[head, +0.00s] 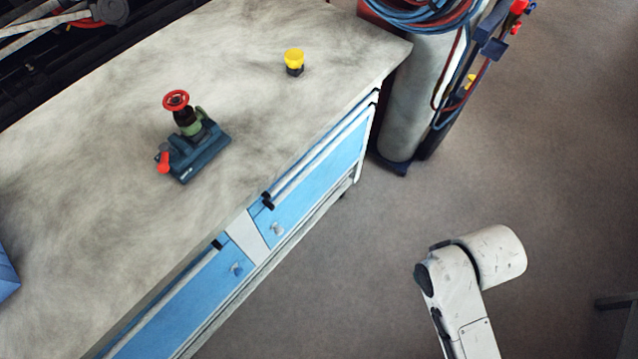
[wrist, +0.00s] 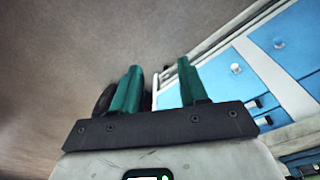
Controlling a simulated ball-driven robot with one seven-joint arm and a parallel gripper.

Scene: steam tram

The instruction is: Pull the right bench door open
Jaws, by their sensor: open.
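The right bench door (head: 315,178) is a blue panel on the front of the bench, with a small round metal knob (head: 277,229) near its left edge. It looks flush with the bench front. In the wrist view, which seems upside down, the blue panel nearer the fingers appears to be this door (wrist: 215,78), with its knob (wrist: 236,68) beside a white divider. My gripper (wrist: 156,68) is open and empty, its two teal fingers apart and short of the bench. In the head view only my arm shows at lower right; the gripper is hidden.
The left bench door (head: 180,315) has its own knob (head: 236,268). On the worktop (head: 90,130) are a vise-like tool with a red handwheel (head: 176,100) and a yellow button (head: 294,58). A gas cylinder (head: 405,110) stands beyond the bench's right end. Floor before the bench is clear.

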